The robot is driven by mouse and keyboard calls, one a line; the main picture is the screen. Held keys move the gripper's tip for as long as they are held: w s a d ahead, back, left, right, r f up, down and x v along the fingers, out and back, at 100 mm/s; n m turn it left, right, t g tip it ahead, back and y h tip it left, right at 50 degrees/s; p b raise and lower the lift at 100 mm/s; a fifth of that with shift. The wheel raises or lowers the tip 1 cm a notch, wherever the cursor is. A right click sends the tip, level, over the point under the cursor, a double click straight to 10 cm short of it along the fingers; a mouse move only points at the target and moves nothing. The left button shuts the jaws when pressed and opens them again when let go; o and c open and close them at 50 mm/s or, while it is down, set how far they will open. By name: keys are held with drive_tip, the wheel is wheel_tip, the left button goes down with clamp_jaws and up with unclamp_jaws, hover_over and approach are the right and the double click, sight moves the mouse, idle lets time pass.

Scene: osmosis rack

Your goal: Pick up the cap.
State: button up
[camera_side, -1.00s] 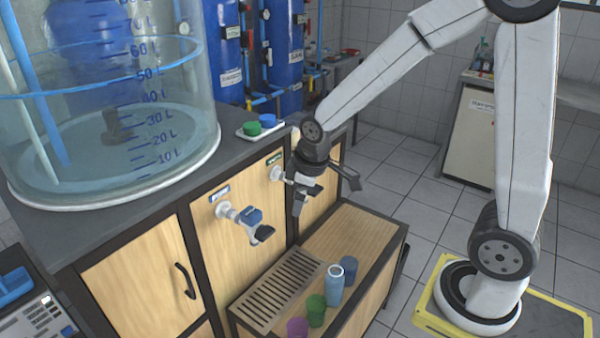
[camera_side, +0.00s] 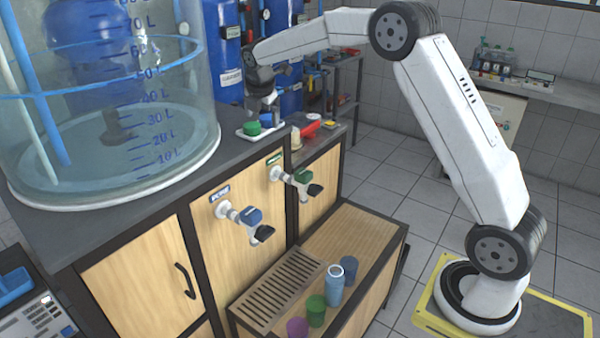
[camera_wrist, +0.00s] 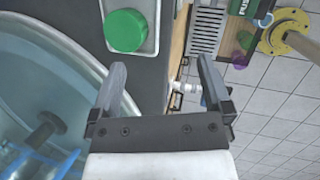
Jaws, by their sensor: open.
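A green cap (camera_side: 252,129) and a blue cap (camera_side: 266,119) sit on a small white tray (camera_side: 241,134) on the dark counter. In the side view my gripper (camera_side: 265,105) points down above the tray, close to the blue cap and partly in front of it. In the wrist view my gripper (camera_wrist: 160,63) is open, with nothing seen between its fingers. The green cap (camera_wrist: 126,30) lies on the tray (camera_wrist: 151,45) beyond the left fingertip. The blue cap does not show in the wrist view.
A large clear tank (camera_side: 110,100) stands left of the tray. Blue columns (camera_side: 222,45) rise behind it. A bottle (camera_side: 335,285) and several cups stand on the lower bench.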

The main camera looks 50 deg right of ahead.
sight(267, 117)
drive_tip(key=w+d+n, duration=0.1)
drive_tip(key=w+d+r+n, duration=0.1)
drive_tip(key=d, duration=0.1)
drive_tip(key=w+d+r+n+h, duration=0.1)
drive_tip(key=n, duration=0.1)
drive_tip(key=shift+w+d, duration=0.2)
drive_tip(key=shift+w, duration=0.1)
drive_tip(key=shift+w+d+r+n, duration=0.25)
drive_tip(key=shift+d+n, duration=0.25)
drive_tip(key=shift+n, duration=0.1)
drive_tip(key=shift+f, duration=0.1)
drive_tip(key=shift+x, duration=1.2)
drive_tip(key=shift+d+f, duration=0.1)
drive_tip(key=shift+x, duration=2.45)
drive_tip(key=shift+c, duration=0.2)
drive_tip(key=c, duration=1.1)
